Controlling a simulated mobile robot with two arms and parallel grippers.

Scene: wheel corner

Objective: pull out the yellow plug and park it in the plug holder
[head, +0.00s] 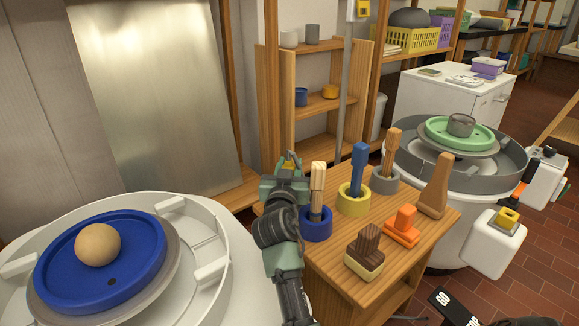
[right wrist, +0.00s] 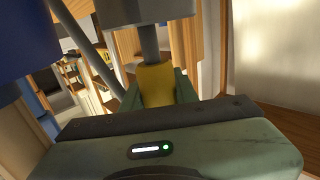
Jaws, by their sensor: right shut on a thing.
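My right gripper (head: 287,172) is raised at the left edge of the wooden table, beside the blue cup-shaped stand. It is shut on a yellow piece, most likely the yellow plug (head: 289,163), of which only a little shows in the head view. In the right wrist view the yellow plug (right wrist: 157,84) sits between the green fingers of my right gripper (right wrist: 158,92). A grey rod (right wrist: 149,42) rises from it towards a pale grey block at the top edge. I cannot tell which thing is the plug holder. My left gripper is out of view.
The wooden table (head: 335,278) carries blue, yellow and grey stands with upright tools, an orange piece and a brown block. A wheel with a blue disc (head: 70,262) and a ball is at left; a green-disc wheel (head: 437,132) is behind right. A metal sheet (head: 155,90) leans on the wall.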

